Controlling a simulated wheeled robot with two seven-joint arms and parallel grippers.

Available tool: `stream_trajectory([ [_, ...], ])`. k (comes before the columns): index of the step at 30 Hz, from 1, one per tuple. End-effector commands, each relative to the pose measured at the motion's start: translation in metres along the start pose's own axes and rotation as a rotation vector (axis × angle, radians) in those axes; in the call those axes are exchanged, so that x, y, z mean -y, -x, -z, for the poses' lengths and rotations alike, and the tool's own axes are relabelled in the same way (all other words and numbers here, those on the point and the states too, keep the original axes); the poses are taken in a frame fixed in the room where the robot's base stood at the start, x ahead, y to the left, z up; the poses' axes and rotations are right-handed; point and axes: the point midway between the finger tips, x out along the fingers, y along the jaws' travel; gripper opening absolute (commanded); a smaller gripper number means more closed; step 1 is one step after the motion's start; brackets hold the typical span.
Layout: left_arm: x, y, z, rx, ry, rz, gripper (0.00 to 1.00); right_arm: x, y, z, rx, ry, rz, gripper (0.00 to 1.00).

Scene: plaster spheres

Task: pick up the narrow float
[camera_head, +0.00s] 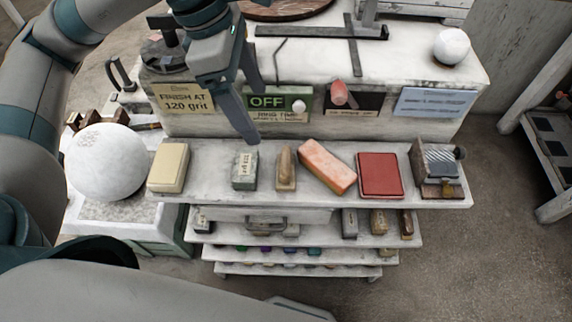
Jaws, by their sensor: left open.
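The narrow float appears to be the small, slim tool with a tan wooden handle (286,168) on the top shelf. It lies between a grey grit block and a pinkish-orange block. My left gripper (256,115) is open and empty. It comes down from the upper left, in front of the bench's upright face, and appears above and left of the float. The fingers seem apart from everything on the shelf; their exact height is hard to tell. My right gripper is not in view.
The shelf (230,198) also holds a cream block (168,168), the grey block (245,171), the orange block (327,166), a red pad (380,175) and a metal-and-wood tool (438,165). A large white sphere (106,162) stands at left. Lower shelves hold several small tools.

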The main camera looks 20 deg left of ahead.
Motion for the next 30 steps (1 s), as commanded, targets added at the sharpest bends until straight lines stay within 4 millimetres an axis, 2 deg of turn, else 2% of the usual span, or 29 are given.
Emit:
stream_trajectory([
  [8,0.001,-0.026,0.000,-0.003,0.000,0.006,0.80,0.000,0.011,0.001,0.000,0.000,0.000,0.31],
  [22,0.001,-0.105,-0.001,-0.002,0.001,0.004,0.80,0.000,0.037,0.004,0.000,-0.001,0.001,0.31],
  [30,0.000,-0.121,0.000,-0.001,-0.001,0.001,0.80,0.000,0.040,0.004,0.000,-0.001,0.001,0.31],
])
